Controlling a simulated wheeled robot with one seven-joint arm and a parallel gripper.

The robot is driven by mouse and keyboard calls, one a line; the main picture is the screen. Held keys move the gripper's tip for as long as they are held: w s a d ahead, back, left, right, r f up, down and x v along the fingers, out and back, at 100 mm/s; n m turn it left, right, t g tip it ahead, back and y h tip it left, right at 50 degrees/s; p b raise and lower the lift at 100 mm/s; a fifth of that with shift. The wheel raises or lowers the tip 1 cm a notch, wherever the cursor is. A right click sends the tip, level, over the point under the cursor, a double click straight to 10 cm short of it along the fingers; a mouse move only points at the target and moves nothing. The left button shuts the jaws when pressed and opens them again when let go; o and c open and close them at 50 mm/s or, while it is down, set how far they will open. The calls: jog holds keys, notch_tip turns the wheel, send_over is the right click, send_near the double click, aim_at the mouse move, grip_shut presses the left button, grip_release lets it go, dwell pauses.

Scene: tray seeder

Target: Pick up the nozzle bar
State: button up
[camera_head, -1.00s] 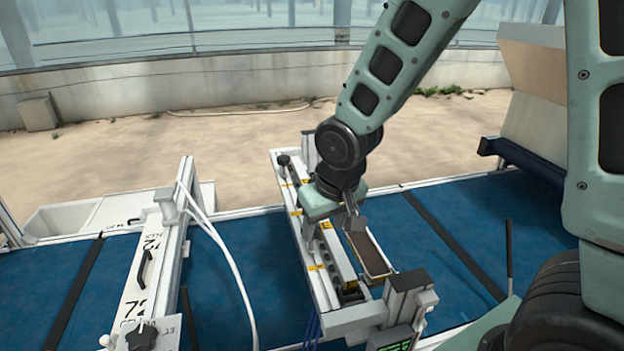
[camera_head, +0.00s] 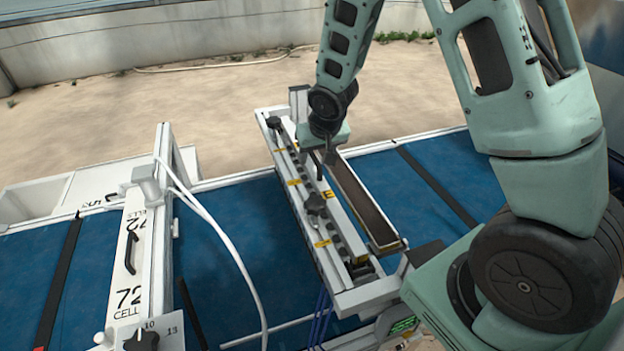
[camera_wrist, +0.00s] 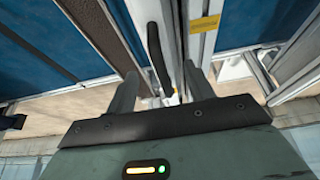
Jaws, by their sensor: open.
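The seeder head (camera_head: 335,240) is a long pale frame across the blue belt. I take its slim pale bar with yellow labels (camera_head: 322,244) and a row of dark round fittings as the nozzle bar, though I cannot be sure. A black knob (camera_head: 315,203) stands on it. My gripper (camera_head: 327,160) hangs over the far half of this frame, pointing down. In the wrist view my gripper (camera_wrist: 160,88) has its two fingers apart, with a black handle (camera_wrist: 157,52) showing between them. Whether the fingers touch it cannot be told.
A narrow brown-bottomed trough (camera_head: 360,200) lies just right of the bar. On the left stands a white gantry marked 72 CELLS (camera_head: 130,265), with a black handle and a white hose (camera_head: 225,245).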

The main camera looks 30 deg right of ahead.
aim_at(313, 168)
jog(key=shift+b+x, duration=1.45)
jog(key=shift+x, duration=1.75)
jog(key=shift+r, duration=0.1)
jog(key=c, duration=1.1)
